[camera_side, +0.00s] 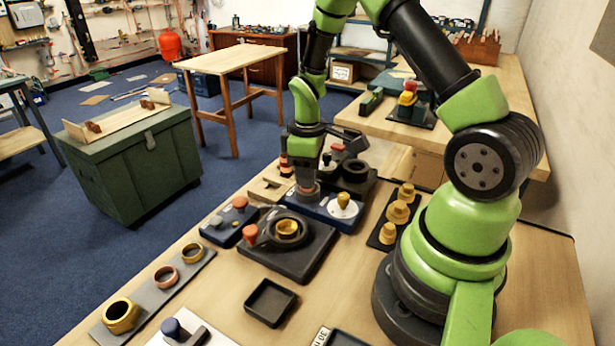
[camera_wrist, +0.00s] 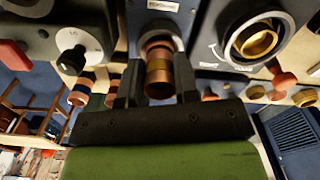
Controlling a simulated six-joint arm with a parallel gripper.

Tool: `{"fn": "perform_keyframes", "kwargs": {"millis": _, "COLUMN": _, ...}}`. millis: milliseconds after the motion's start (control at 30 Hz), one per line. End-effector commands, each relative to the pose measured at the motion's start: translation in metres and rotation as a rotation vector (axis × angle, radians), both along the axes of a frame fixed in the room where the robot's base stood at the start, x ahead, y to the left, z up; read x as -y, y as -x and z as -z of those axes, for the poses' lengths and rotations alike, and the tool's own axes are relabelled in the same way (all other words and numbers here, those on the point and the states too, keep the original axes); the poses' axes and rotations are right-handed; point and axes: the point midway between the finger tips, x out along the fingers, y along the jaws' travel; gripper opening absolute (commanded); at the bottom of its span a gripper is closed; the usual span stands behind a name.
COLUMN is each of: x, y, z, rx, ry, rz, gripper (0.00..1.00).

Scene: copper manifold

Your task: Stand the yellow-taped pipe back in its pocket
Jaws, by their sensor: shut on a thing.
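My gripper (camera_side: 307,178) points down over the blue block (camera_side: 345,222) near the middle of the bench. In the wrist view my gripper (camera_wrist: 157,90) is shut on a short copper pipe (camera_wrist: 159,85) with a yellowish band (camera_wrist: 158,66). The pipe stands between the two dark fingers, and its far end is at or close to a round grey pocket (camera_wrist: 160,30). I cannot tell whether the end is inside the pocket or just above it. In the side view only a small copper part of the pipe (camera_side: 307,188) shows below the fingers.
Two other banded copper pipes, one with a blue band (camera_wrist: 82,88), stand beside the gripper. A black fixture with a brass ring (camera_side: 287,228) is in front, and a brass knob (camera_side: 343,199) is close on the right. An empty black tray (camera_side: 270,303) lies nearer the camera.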

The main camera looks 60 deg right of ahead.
Motion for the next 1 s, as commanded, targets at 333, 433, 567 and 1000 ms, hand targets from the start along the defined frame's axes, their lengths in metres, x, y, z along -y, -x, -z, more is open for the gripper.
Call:
{"fn": "perform_keyframes", "kwargs": {"millis": 333, "x": 0.000, "y": 0.000, "z": -0.068, "rx": 0.006, "ry": 0.003, "rz": 0.000, "gripper": 0.02}}
{"fn": "perform_keyframes", "kwargs": {"millis": 433, "x": 0.000, "y": -0.001, "z": -0.083, "rx": 0.005, "ry": 0.004, "rz": 0.000, "gripper": 0.02}}
{"fn": "perform_keyframes", "kwargs": {"millis": 567, "x": 0.000, "y": -0.001, "z": -0.097, "rx": 0.004, "ry": 0.003, "rz": 0.000, "gripper": 0.02}}
{"fn": "perform_keyframes", "kwargs": {"millis": 1000, "x": 0.000, "y": 0.000, "z": -0.126, "rx": 0.003, "ry": 0.001, "rz": 0.000, "gripper": 0.02}}
